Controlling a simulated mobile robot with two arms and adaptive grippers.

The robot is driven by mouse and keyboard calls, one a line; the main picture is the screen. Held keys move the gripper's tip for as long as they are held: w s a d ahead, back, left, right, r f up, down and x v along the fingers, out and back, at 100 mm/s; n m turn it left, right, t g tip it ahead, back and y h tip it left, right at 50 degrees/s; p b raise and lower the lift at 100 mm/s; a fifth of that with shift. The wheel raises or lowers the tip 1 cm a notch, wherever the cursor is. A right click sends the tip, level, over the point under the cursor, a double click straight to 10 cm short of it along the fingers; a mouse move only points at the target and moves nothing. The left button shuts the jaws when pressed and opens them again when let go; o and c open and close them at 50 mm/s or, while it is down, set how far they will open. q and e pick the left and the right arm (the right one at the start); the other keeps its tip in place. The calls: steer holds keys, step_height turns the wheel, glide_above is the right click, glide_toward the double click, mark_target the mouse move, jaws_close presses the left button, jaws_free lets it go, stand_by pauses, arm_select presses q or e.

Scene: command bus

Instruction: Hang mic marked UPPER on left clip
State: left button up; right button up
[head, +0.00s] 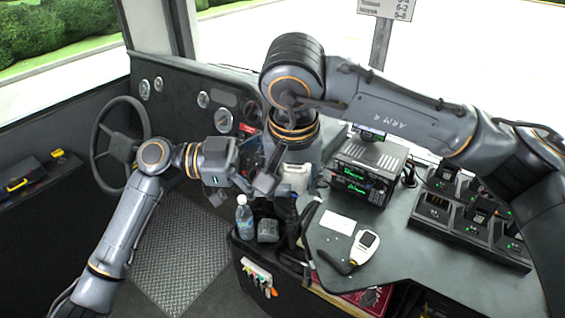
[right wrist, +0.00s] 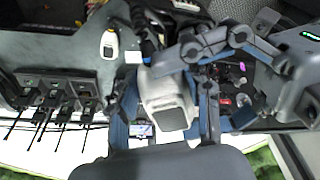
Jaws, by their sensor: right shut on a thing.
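My right gripper (right wrist: 165,112) is shut on a white and grey handset (right wrist: 166,98), which I take for the mic; its marking cannot be read. The handset also shows in the head view (head: 297,178), below the right wrist and partly hidden by it. My left gripper (head: 256,180) is just left of the handset, with its fingers apart. In the right wrist view its linkage reaches in from the right, close to the handset; whether it touches cannot be told. I cannot make out the left clip; my right arm covers part of the dashboard.
A radio unit (head: 362,175) with green displays stands on the counter (head: 330,262). Handheld radios in chargers (head: 465,222) are to its right. A white device (head: 364,246) and a card (head: 338,222) lie in front. A bottle (head: 244,217) stands nearby. The steering wheel (head: 120,145) is left.

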steer(key=o, duration=1.1)
steer(key=shift+w+r, duration=0.1)
steer(key=shift+r, duration=0.1)
